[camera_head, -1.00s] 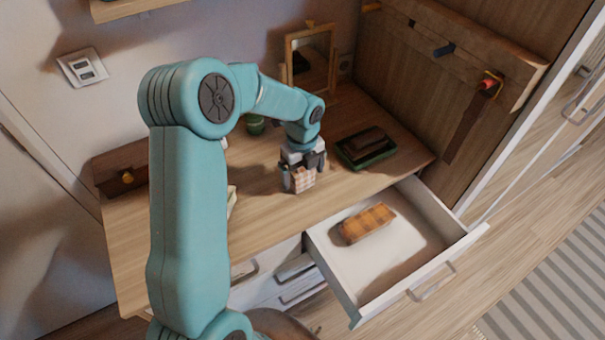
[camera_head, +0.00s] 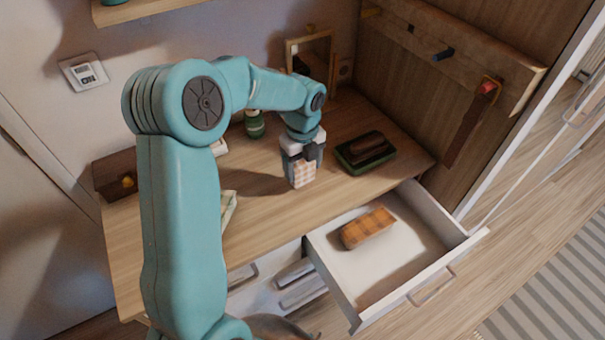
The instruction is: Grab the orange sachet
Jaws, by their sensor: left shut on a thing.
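The orange checked sachet (camera_head: 367,228) lies on the white floor of the open drawer (camera_head: 388,274). My left gripper (camera_head: 302,160) is over the desk top, to the left of and farther back than the orange sachet, and apart from it. It points down and is shut on a pale pink checked sachet (camera_head: 302,175), whose lower part shows below the fingers. I cannot tell whether the held sachet touches the desk. My right gripper is not in view.
A dark green tray (camera_head: 365,165) with a dark brown item in it stands on the desk (camera_head: 262,215), right of my left gripper. A green bottle (camera_head: 254,125) and a framed mirror (camera_head: 311,62) stand at the back. Free desk top lies in front of the gripper.

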